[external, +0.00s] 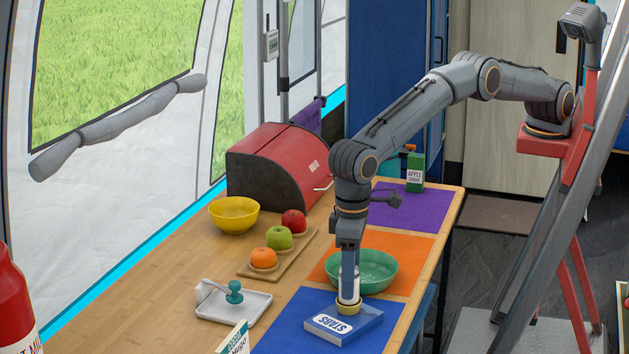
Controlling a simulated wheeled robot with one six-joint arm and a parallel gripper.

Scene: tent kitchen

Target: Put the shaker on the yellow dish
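The shaker (349,288) is a small, pale, upright cylinder directly below my gripper (349,272). My gripper points straight down, with its fingers around the shaker's upper part, and looks shut on it. The fingers hide part of the shaker.
A green bowl (378,272) stands close behind my gripper on the orange mat (405,247). A white tray (245,311) with a teal-handled item is to the left. A fruit board (300,246), yellow bowl (234,216) and red bread box (280,165) are farther back.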

